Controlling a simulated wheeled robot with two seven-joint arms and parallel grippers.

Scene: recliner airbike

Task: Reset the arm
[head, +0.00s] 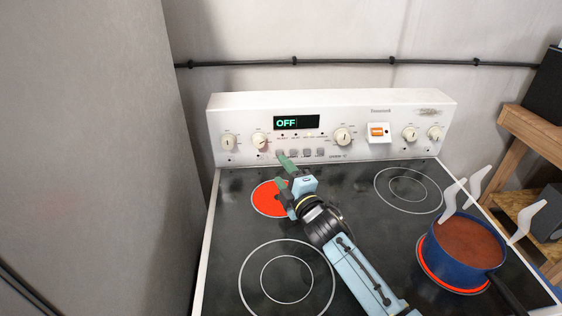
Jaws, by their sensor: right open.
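My right arm reaches in from the bottom of the head view over the black glass cooktop. My right gripper (284,178) has green fingers and is open and empty. It is over the red rear left burner (266,199), with one fingertip near the small buttons of the white control panel (372,107). From this view I cannot tell whether that fingertip touches the panel. My left gripper is not in view.
A blue pot (461,258) of red-brown liquid stands on the red front right burner (427,270), its handle toward the bottom right. The panel display (296,122) reads OFF. A grey wall (95,150) stands left; a wooden shelf (528,136) stands right.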

